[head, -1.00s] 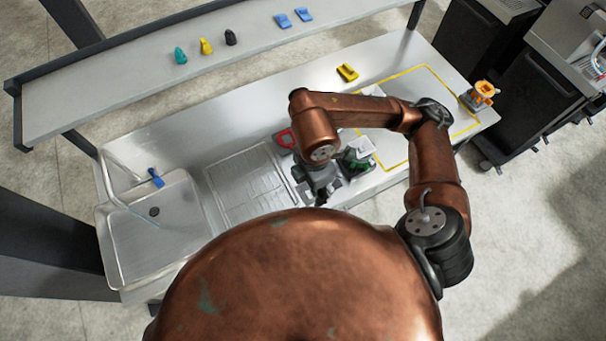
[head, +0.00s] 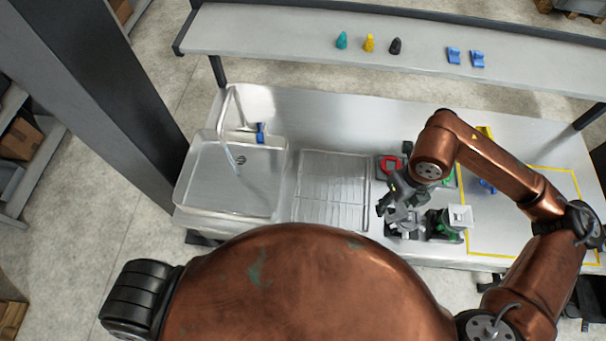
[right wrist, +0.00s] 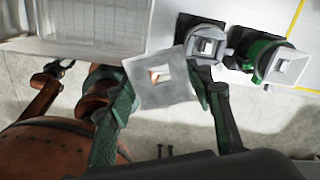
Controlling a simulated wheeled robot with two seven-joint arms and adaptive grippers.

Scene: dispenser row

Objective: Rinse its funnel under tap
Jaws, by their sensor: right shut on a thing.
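My right gripper (head: 392,205) is over the worktop, left of and near the green dispenser. In the right wrist view its two fingers are shut on a grey square funnel (right wrist: 174,96) with a square hole. In the head view the funnel is hard to make out among the fingers. The tap (head: 222,116) is a bent pale pipe over the sink (head: 207,185) at the left, with a blue lever (head: 261,133) behind the basin. The gripper is well to the right of the tap. My left gripper is not in view.
A ribbed drainboard (head: 330,190) lies between sink and gripper. A grey dispenser (right wrist: 207,42) and a green dispenser (head: 443,226) with a pale square funnel (head: 460,215) stand nearby. A red-ringed object (head: 391,165) is behind. A shelf (head: 290,29) holds small coloured pieces.

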